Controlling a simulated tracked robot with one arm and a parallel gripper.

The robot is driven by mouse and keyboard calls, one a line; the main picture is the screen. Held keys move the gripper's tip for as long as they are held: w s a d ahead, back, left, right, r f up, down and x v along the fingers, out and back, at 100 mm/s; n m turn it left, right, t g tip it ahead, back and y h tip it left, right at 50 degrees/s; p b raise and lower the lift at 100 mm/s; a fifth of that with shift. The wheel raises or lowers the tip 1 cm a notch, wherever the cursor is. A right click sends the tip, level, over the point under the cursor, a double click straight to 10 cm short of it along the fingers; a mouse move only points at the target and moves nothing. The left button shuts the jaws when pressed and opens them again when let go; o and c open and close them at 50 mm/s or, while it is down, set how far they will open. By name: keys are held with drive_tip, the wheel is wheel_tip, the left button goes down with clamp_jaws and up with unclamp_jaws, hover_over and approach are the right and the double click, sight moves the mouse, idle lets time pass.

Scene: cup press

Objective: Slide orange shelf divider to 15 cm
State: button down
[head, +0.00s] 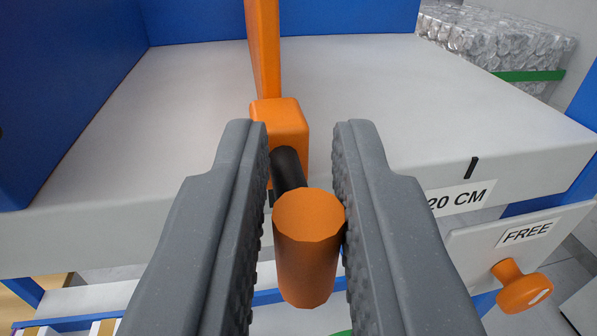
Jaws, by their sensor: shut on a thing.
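The orange shelf divider (263,50) stands upright on a pale grey shelf (170,110). Its orange block (282,118) sits at the shelf's front edge. A black stem (288,168) runs from the block to an orange knob (308,250). My gripper (302,128) is shut on the knob, with one finger on each side. The 20 CM label (461,198) and its black tick (472,167) are on the front edge, to the right of the divider. A bit of a dark mark shows beside the stem; any label there is hidden by my fingers.
Blue panels (75,70) bound the shelf at left and back. Silvery packed items (490,45) lie beyond the shelf at the right. The shelf top beside the divider is clear.

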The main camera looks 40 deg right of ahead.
drive_tip(key=shift+s+d+r+b, duration=0.1)
drive_tip(key=shift+s+d+b, duration=0.6)
drive_tip(key=shift+d+b, duration=0.55)
drive_tip(key=shift+s+d+b, duration=0.7)
drive_tip(key=shift+d+b, duration=0.1)
drive_tip(key=shift+b, duration=0.75)
drive_tip(key=c, duration=1.5)
unclamp_jaws()
drive_tip(key=shift+o, duration=0.2)
drive_tip(key=b+v, duration=0.2)
drive_tip(key=v, duration=1.1)
drive_tip(key=shift+s+a, duration=0.2)
drive_tip(key=shift+a, duration=0.1)
